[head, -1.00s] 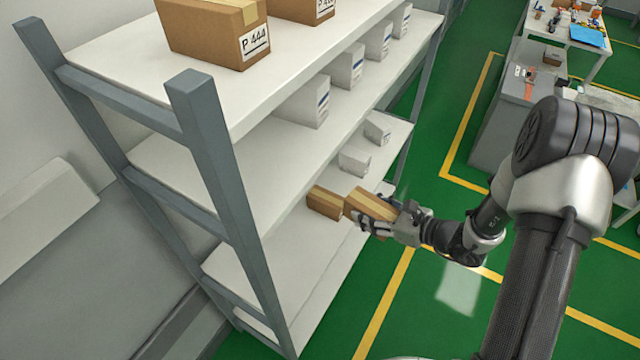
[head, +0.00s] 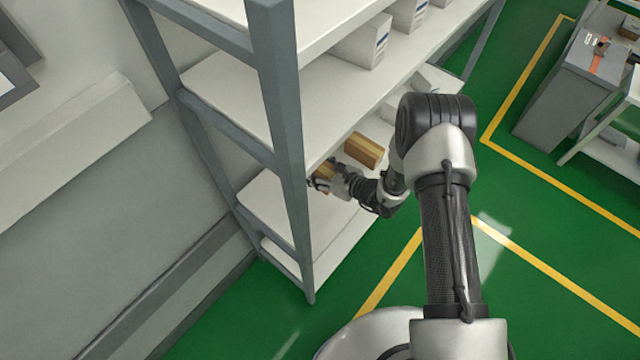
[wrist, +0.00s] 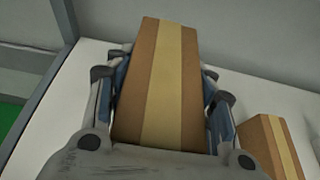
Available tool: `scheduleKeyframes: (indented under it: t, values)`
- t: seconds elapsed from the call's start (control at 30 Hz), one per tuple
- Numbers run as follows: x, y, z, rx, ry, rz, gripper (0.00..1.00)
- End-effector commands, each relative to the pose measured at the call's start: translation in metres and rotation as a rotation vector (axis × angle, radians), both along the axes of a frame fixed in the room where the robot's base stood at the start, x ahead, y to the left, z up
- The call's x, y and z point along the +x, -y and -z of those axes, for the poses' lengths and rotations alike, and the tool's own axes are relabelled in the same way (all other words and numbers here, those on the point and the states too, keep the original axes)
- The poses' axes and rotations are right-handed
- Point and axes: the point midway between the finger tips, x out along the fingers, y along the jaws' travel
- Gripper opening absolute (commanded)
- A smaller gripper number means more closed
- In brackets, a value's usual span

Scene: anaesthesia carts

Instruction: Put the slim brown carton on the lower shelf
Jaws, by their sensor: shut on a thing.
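My gripper (head: 322,181) is shut on a brown carton (wrist: 162,85) with a lighter tape stripe down its middle. The fingers lie along both sides of the carton in the wrist view. In the head view the held carton (head: 325,168) is partly hidden by the gripper and shows at the lower shelf (head: 335,225), toward its near end. I cannot tell whether it touches the shelf. A second brown carton (head: 362,151) stands on that shelf to the right of my gripper. It also shows in the wrist view (wrist: 268,145), close beside the right finger.
A grey rack post (head: 282,130) stands left of my gripper. The shelf above (head: 225,88) overhangs, with white boxes (head: 362,42) on it. More white boxes (head: 435,78) stand farther along the lower shelf. The lower shelf's near end is bare.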

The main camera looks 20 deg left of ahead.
Motion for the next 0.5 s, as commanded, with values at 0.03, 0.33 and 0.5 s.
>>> scheduleKeyframes:
  t: [0.03,0.33,0.5]
  values:
    - [0.0,0.0,0.018,0.001,-0.002,0.001,0.19]
    - [0.0,0.0,0.054,0.001,0.001,0.0,0.19]
    - [0.0,0.0,0.071,0.001,0.001,0.0,0.19]
